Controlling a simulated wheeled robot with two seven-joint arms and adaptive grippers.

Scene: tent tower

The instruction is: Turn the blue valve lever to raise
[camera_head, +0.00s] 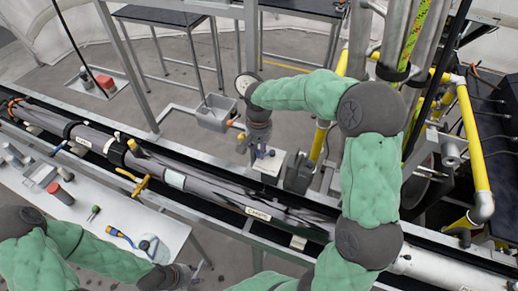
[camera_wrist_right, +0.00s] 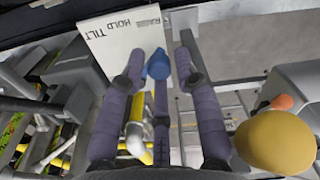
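The blue lever knob (camera_wrist_right: 158,64) shows in the right wrist view in front of a white plate (camera_wrist_right: 125,45) lettered RAISE, HOLD and TILT. The knob lies near the RAISE end of the lettering. My right gripper (camera_wrist_right: 160,75) has its outer fingers spread on either side of the knob; contact cannot be made out. In the head view my right gripper (camera_head: 260,142) points down at the small valve plate (camera_head: 270,163), partly hiding it. My left gripper (camera_head: 192,274) is low at the left, by the white table's edge; its fingers are too small to read.
A long grey tube assembly (camera_head: 185,178) crosses the view on rails. The white table (camera_head: 150,215) holds tools, including a blue-and-yellow one (camera_head: 115,232). A grey box (camera_head: 213,113) stands left of the valve. Yellow pipes (camera_head: 472,135) rise at the right. A yellow rounded object (camera_wrist_right: 275,142) is beside my right fingers.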

